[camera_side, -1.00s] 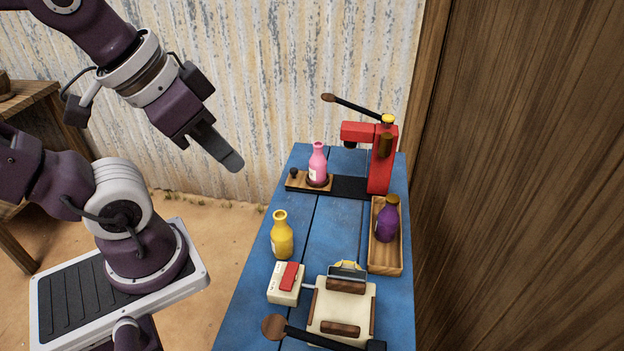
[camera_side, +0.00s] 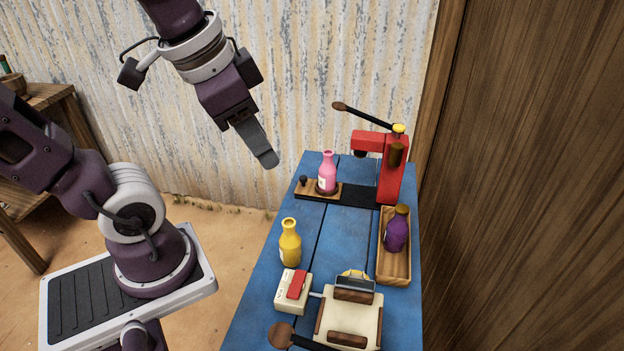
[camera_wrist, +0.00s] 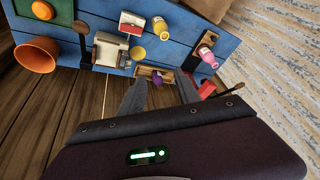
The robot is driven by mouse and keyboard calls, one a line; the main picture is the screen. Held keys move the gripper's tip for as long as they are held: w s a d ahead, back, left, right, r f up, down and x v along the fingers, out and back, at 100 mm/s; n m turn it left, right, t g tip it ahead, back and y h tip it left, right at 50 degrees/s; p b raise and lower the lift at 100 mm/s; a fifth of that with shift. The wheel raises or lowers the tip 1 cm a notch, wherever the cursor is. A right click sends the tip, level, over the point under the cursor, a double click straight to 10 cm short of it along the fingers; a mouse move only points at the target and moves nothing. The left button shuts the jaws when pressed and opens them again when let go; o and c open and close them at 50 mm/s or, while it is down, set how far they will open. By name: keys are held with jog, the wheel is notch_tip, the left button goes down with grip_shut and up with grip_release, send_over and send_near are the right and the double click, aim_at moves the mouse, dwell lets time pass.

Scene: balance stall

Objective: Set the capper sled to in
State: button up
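The capper is a red press (camera_side: 390,170) with a dark lever, at the far end of the blue table. Its wooden sled (camera_side: 313,190) has a dark knob (camera_side: 303,181) at its left end. The sled sticks out to the left of the press along a black base (camera_side: 358,195), and a pink bottle (camera_side: 327,173) stands upright on it. The pink bottle also shows in the wrist view (camera_wrist: 207,57). My gripper (camera_side: 268,160) is in the air left of the sled, touching nothing. In the wrist view its two fingers (camera_wrist: 160,92) are apart with nothing held between them.
A yellow bottle (camera_side: 290,243) stands on the blue table (camera_side: 335,240). A purple bottle (camera_side: 397,232) stands in a wooden tray (camera_side: 397,271) at the right. A red-switched box (camera_side: 293,291) and a cream device (camera_side: 350,318) are in front. A wooden wall closes the right side.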

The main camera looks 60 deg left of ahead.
jog(key=w+a+m+g, duration=0.3)
jog(key=w+a+m, duration=0.2)
jog(key=w, duration=0.5)
jog(key=m+g+h, duration=0.2)
jog(key=m+h, duration=0.3)
jog(key=m, duration=0.6)
send_near(304, 177)
jog(key=x, duration=0.7)
jog(key=shift+s+a, duration=0.15)
jog(key=shift+d+f, duration=0.25)
jog(key=shift+f, duration=0.35)
grip_shut()
jog(key=shift+r, duration=0.1)
